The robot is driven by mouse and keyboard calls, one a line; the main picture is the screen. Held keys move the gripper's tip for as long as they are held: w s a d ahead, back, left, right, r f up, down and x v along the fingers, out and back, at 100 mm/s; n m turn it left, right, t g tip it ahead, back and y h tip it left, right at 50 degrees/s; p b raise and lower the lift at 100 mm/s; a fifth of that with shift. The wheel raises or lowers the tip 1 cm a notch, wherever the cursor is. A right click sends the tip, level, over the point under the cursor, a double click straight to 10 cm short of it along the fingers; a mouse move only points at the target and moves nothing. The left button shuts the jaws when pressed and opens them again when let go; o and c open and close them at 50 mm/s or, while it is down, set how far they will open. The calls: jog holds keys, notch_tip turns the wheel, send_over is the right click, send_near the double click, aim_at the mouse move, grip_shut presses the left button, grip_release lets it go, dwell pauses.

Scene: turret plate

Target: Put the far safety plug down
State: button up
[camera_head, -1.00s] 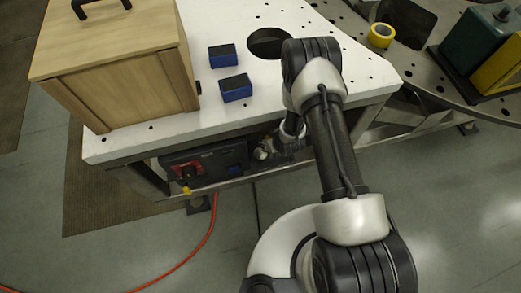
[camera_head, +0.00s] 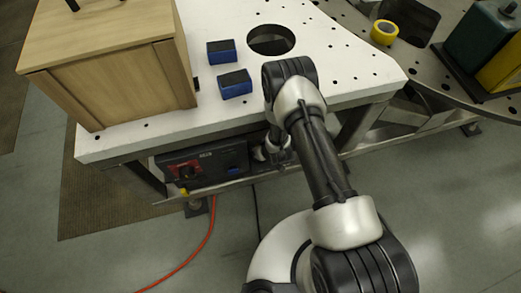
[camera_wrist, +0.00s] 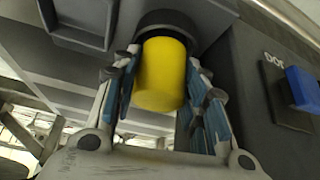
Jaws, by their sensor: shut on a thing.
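A yellow cylindrical safety plug (camera_wrist: 160,75) fills the middle of the wrist view, with a black collar (camera_wrist: 167,24) at its upper end. My gripper (camera_wrist: 161,90) is shut on the plug, one blue-padded finger on each side. I cannot tell whether the collar is part of the plug or a socket around it. In the head view my gripper is largely hidden below the table's front edge, right of a dark control box (camera_head: 213,165). A small yellow piece (camera_head: 184,191) shows under the red switch (camera_head: 184,170) on that box.
The white plate table (camera_head: 130,138) carries a wooden cabinet (camera_head: 112,75), two blue-and-black blocks (camera_head: 235,84) and a round hole (camera_head: 271,40). A yellow tape roll (camera_head: 384,32) lies at the right. In the wrist view a dark panel with a blue part (camera_wrist: 303,88) stands close to the right finger.

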jog(key=shift+f, duration=0.2)
jog(key=o, duration=1.2)
jog(key=shift+c, duration=0.2)
jog(key=shift+r, duration=0.15)
jog(key=shift+r, duration=0.3)
jog(key=p+v, duration=0.4)
jog(key=v, duration=0.7)
jog(key=shift+s+r, duration=0.2)
jog(key=shift+r, duration=0.05)
jog(key=shift+d, duration=0.1)
